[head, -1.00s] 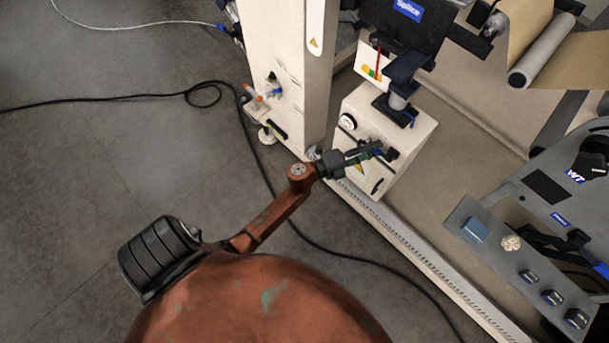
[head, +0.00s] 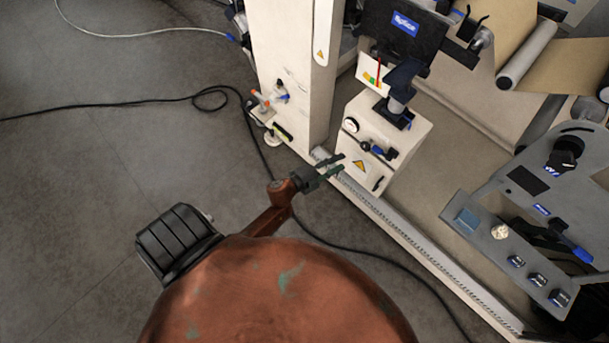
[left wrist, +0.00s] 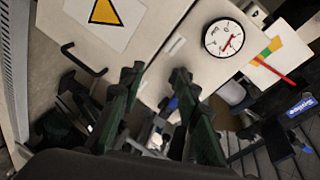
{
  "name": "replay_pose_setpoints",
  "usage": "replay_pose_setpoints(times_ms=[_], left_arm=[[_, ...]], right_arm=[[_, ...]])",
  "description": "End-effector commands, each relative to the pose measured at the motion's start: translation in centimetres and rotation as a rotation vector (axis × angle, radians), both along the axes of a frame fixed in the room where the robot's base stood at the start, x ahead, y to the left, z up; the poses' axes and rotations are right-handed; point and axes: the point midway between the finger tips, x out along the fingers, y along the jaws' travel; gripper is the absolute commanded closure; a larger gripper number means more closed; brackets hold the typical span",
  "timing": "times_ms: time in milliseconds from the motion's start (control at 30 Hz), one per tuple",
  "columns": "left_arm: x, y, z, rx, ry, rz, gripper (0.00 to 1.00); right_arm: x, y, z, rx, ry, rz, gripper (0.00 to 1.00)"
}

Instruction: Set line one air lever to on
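A small black lever (head: 366,147) with a round knob sits on the front of the white cabinet (head: 407,140), beside a dark valve body with a blue part. Its lettering is too small to read, so I cannot tell its line number or on/off marking. My left gripper (head: 341,164) is open and empty, just left of the cabinet front and apart from the lever. In the left wrist view its two dark green fingers (left wrist: 157,78) are spread, with a blue part (left wrist: 171,104) showing behind and between them; the lever itself is not clear there. My right gripper is not in view.
The cabinet bears a round gauge (head: 351,125), a yellow warning triangle (head: 359,165) and a black handle (head: 377,184). A monitor (head: 405,35) stands above it. A white column (head: 290,60) with orange-handled fittings is to the left. A black cable (head: 375,256) crosses the floor.

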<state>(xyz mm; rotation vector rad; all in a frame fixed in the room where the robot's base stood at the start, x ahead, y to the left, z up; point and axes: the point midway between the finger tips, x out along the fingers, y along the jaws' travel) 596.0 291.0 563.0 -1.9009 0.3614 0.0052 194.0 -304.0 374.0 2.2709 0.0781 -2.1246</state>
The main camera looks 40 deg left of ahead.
Motion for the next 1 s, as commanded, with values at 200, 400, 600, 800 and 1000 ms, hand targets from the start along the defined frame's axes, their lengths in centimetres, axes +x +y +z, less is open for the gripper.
replay_pose_setpoints(times_ms=[200,400,600,800,1000], left_arm=[[-2.3,1.4,-2.7,-0.096,0.118,0.082,0.7],[-4.8,2.5,-5.6,-0.171,0.221,0.154,0.7],[-7.4,3.3,-8.1,-0.233,0.312,0.221,0.7],[-9.8,3.9,-10.2,-0.279,0.386,0.276,0.7],[-11.1,4.2,-11.3,-0.302,0.423,0.304,0.7]], right_arm=[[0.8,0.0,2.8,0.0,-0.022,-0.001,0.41],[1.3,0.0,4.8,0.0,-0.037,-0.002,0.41],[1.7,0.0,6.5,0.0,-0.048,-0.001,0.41],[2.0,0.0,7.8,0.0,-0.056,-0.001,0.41],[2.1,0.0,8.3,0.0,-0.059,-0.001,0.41]])
